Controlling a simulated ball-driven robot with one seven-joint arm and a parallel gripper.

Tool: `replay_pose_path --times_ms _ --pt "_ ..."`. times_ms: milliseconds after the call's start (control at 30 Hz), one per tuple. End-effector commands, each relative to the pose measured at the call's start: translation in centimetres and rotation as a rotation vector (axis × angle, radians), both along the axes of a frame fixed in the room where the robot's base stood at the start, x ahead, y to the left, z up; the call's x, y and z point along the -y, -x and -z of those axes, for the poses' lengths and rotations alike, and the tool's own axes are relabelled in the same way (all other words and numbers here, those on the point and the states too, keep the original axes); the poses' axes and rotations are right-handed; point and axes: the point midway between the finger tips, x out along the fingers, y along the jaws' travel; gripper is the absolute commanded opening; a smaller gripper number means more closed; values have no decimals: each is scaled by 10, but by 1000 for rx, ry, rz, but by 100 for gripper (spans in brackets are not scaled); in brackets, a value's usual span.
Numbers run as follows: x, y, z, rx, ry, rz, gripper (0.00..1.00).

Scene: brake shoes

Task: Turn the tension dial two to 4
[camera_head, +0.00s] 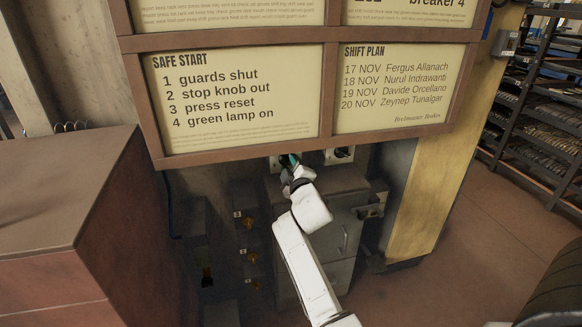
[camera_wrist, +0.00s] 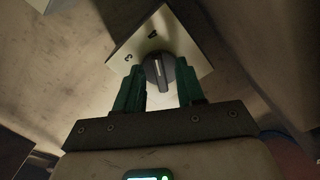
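A dark round dial knob (camera_wrist: 158,72) with a pale pointer line sits on a cream plate (camera_wrist: 180,42) in the wrist view. The plate appears tilted there, with a 4 at its upper part and a 3 to the left. The pointer line leans up and slightly left, roughly toward the 4. My gripper (camera_wrist: 160,82) has its green fingers on both sides of the knob, with little or no visible gap. In the head view my gripper (camera_head: 291,165) is at the left of two dial plates under the sign board and mostly hides that dial.
The second dial (camera_head: 341,153) is just right of my gripper. The framed sign board (camera_head: 325,95) hangs directly above. A grey cabinet (camera_head: 345,225) stands below the dials. Several small orange-yellow knobs (camera_head: 249,223) are lower left. A large brown box (camera_head: 60,200) stands at left.

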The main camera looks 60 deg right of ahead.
Motion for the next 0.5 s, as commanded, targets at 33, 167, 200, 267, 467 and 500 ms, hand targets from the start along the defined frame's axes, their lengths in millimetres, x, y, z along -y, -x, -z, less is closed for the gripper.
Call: replay_pose_path --times_ms 33,167,200,267,467,500 --pt "-2 1 0 -1 -1 -1 38" --pt "-11 8 1 -2 -1 -2 38" --pt "-15 12 0 -2 -1 -1 38" --pt "-23 19 0 -3 1 -2 38" --pt "-51 43 2 -4 0 -2 38" --pt "-57 48 2 -4 -1 -1 38"
